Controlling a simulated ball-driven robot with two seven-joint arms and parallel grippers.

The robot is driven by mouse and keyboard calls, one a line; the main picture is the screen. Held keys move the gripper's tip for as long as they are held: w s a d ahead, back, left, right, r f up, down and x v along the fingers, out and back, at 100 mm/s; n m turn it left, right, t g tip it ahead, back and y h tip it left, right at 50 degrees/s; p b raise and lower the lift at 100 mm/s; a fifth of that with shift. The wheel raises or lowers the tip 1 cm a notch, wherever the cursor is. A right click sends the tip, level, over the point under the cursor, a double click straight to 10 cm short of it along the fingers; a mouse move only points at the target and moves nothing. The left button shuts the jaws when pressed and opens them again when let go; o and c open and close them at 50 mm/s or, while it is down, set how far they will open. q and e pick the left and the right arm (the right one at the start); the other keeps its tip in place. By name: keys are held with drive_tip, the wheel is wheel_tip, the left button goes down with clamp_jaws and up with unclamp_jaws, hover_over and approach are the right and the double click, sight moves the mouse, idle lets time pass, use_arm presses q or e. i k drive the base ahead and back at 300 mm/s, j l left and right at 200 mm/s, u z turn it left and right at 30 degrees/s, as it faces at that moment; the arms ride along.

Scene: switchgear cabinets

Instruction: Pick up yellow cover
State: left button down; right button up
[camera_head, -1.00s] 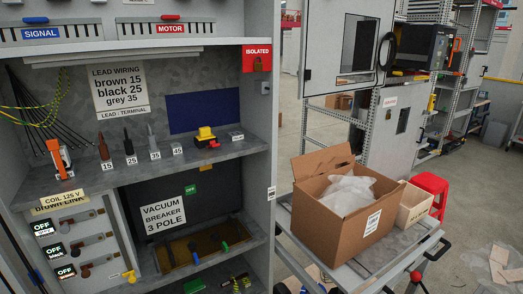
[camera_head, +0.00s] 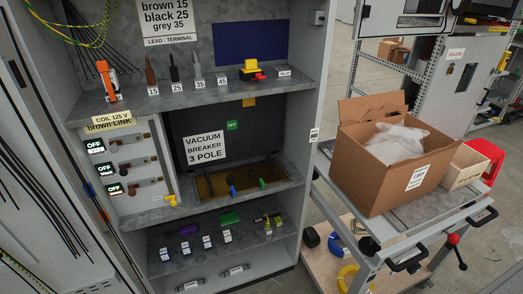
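A small yellow piece (camera_head: 249,66), possibly the yellow cover, sits on the cabinet's upper shelf (camera_head: 215,92) in the head view. It rests on or against a dark base with a red part beside it. It stands right of the row of numbered tags and in front of a dark blue panel. A smaller yellow part (camera_head: 172,199) shows at the lower right of the OFF switch panel. Neither of my grippers is in view.
A cart (camera_head: 400,207) at right carries an open cardboard box (camera_head: 385,180) and a small wooden box (camera_head: 464,167). Lower cabinet shelves hold several small parts. Black cables hang at left. Floor shows at the upper right.

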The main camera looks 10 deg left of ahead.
sight(251, 64)
drive_tip(key=i+j+u, duration=0.15)
drive_tip(key=i+j, duration=0.2)
drive_tip(key=i+j+u, duration=0.1)
drive_tip(key=i+j, duration=0.25)
drive_tip(key=i, duration=0.2)
